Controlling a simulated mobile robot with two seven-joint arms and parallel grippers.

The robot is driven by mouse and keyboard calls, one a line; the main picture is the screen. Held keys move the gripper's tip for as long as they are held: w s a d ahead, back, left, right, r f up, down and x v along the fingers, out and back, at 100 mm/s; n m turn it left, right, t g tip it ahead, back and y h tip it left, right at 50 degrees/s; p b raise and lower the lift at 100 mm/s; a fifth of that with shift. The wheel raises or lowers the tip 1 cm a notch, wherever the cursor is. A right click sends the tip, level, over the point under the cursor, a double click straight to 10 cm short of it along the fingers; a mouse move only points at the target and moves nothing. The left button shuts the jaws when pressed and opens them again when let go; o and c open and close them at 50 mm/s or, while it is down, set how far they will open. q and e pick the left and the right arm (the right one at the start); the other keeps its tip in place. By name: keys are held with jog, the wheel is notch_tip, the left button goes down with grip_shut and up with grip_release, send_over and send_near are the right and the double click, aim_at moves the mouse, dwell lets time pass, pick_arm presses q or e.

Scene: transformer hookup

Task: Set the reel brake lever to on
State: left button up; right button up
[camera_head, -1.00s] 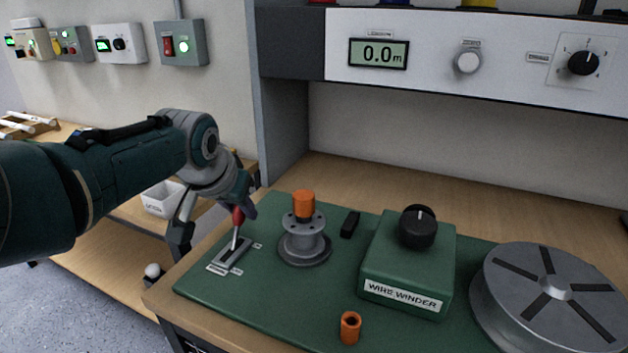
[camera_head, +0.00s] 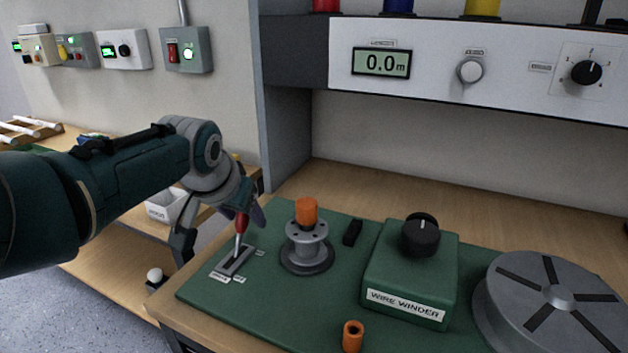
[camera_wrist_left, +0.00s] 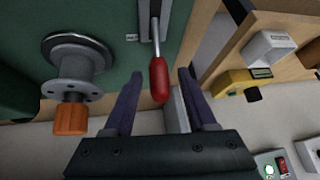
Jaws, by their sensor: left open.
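The reel brake lever (camera_head: 241,226) has a red handle on a metal stem and rises from a slotted plate (camera_head: 233,262) with small labels on the green board. Its stem leans toward the back of the board. My left gripper (camera_head: 218,222) is at the lever, with its fingers open. In the left wrist view the red handle (camera_wrist_left: 159,80) shows between the two fingers of the left gripper (camera_wrist_left: 158,88), with gaps on both sides. The label text is too small to read. My right gripper is not in view.
A grey reel hub with an orange cap (camera_head: 306,212) stands just right of the lever. The green wire winder box (camera_head: 410,280), an orange sleeve (camera_head: 352,337) and a large grey drum (camera_head: 548,306) are further right. A white bin (camera_head: 163,207) sits behind the arm.

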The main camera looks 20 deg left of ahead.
pick_arm(q)
jog(key=p+v, duration=0.6)
jog(key=v, duration=0.3)
jog(key=shift+s, duration=0.2)
jog(key=shift+s+r, duration=0.1)
